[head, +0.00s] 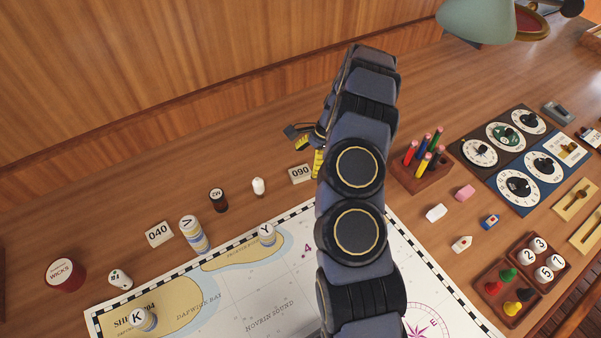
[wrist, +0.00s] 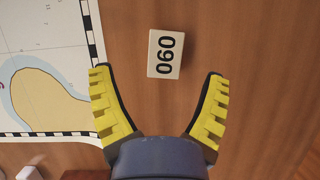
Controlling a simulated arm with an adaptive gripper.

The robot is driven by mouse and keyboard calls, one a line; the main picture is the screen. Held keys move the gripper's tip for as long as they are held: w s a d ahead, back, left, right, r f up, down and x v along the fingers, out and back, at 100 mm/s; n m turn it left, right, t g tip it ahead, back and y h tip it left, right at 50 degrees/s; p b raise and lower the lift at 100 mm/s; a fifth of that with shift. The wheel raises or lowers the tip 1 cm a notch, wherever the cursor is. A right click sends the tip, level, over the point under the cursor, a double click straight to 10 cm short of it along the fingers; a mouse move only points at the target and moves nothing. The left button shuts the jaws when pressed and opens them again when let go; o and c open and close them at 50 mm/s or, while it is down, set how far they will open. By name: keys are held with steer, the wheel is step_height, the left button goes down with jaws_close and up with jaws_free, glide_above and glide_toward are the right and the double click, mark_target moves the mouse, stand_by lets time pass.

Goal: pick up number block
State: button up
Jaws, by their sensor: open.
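A white block marked 090 (head: 301,174) lies on the wooden desk just beyond the chart's top edge, left of my arm. In the wrist view the same block (wrist: 165,54) lies with its number turned sideways, ahead of my gripper (wrist: 158,76). The yellow fingers are spread wide and nothing is between them but bare desk; the block's near end is about level with the fingertips. In the head view my gripper (head: 308,150) is partly hidden behind my arm. Another white block, marked 040 (head: 159,234), lies farther left.
The chart (head: 280,295) covers the front desk, with lettered stacks on it. A dark bottle (head: 218,200) and a small white piece (head: 258,187) stand left of the 090 block. A pencil holder (head: 420,175) and a tray with numbered discs (head: 516,313) are on the right.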

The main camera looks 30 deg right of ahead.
mark_target(300, 172)
steer(key=x, duration=0.4)
steer(key=shift+w+f, duration=0.25)
steer(key=shift+f, duration=0.05)
steer(key=c, duration=1.1)
steer(key=shift+r, duration=0.15)
steer(key=shift+r, duration=0.25)
step_height(300, 172, up, 3)
steer(key=shift+w+f, duration=0.1)
steer(key=shift+f, duration=0.15)
steer(key=s+a+r, duration=0.1)
steer(key=s+r, duration=0.2)
steer(key=s, duration=0.1)
steer(key=s+a+r, duration=0.2)
steer(key=s+r, duration=0.1)
steer(key=s, duration=0.1)
steer(key=s+a+r, duration=0.2)
steer(key=s+r, duration=0.1)
steer(key=s, duration=0.2)
steer(key=shift+a+r, duration=0.25)
steer(key=shift+r, duration=0.1)
